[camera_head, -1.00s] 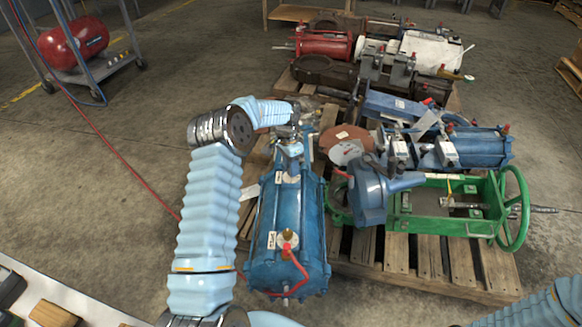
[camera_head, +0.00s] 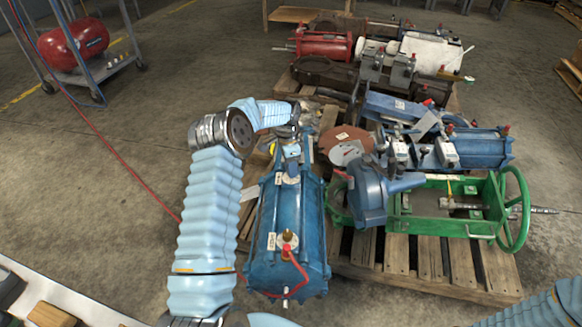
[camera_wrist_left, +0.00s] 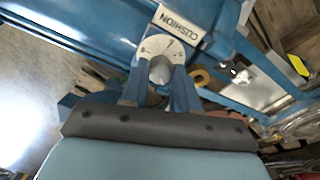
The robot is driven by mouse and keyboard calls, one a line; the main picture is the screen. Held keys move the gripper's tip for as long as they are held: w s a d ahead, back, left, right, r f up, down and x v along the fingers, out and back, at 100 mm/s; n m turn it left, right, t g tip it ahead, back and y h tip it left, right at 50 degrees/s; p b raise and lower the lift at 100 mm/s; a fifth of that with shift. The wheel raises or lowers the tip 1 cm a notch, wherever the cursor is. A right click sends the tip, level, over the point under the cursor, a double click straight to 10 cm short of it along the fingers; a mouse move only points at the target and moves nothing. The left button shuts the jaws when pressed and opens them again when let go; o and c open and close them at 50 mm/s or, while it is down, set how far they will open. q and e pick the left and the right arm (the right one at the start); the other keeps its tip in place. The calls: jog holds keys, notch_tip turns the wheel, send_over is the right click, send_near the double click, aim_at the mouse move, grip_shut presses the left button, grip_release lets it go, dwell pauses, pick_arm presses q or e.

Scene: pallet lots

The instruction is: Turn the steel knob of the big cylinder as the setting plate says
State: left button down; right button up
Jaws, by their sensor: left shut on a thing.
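The big blue cylinder (camera_head: 270,225) lies lengthwise on the pallet in the middle of the head view. My left gripper (camera_head: 290,166) is at its far end, fingers pointing down. In the left wrist view the gripper (camera_wrist_left: 160,88) is shut on the steel knob (camera_wrist_left: 160,70), a rounded grey metal piece between the two blue fingers. A white dial plate (camera_wrist_left: 152,46) with marks sits behind the knob. A label reading CUSHION (camera_wrist_left: 182,27) is beside it. The fingers hide part of the knob and dial. I cannot make out a setting value. My right gripper is out of view.
A red tube (camera_head: 291,266) bends over the cylinder's near end. To the right on the pallet (camera_head: 440,262) are a blue valve body (camera_head: 368,195), a green frame with a handwheel (camera_head: 512,208) and another blue cylinder (camera_head: 480,148).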

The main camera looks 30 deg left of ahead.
pick_arm(q)
jog(key=c, duration=0.8)
grip_release()
jog(key=shift+c, duration=0.2)
notch_tip(320, 180, up, 14)
jog(key=a+p, duration=0.1)
jog(key=shift+w+a, duration=0.25)
jog(key=shift+f, duration=0.15)
